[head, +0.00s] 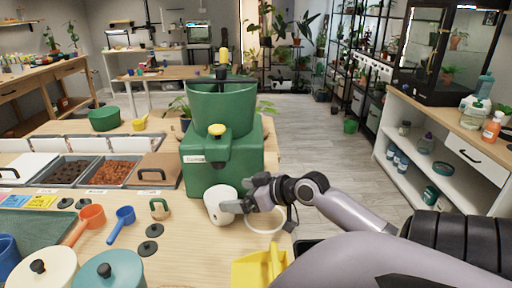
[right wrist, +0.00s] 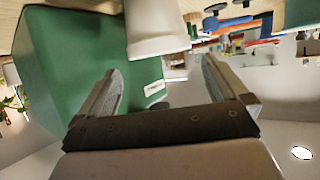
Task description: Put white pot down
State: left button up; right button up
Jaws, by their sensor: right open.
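The white pot (head: 219,205) is on the wooden table, just in front of the green machine. In the right wrist view the white pot (right wrist: 158,33) lies just beyond my fingertips, with a gap on both sides. My right gripper (head: 243,203) is close to the right side of the pot in the head view. Its jaws (right wrist: 160,68) are open, with nothing between the fingers. Whether the pot's base rests flat is hard to tell. My left gripper is not in view.
The green machine (head: 248,168) stands right behind the pot. A pale ring-shaped dish (head: 264,233) and a yellow scoop (head: 251,271) lie near the table's right edge. A blue scoop (head: 121,222), an orange scoop (head: 88,219) and lidded jars crowd the left.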

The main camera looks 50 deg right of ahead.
jog(key=shift+v, duration=2.45)
jog(key=shift+s, duration=0.1)
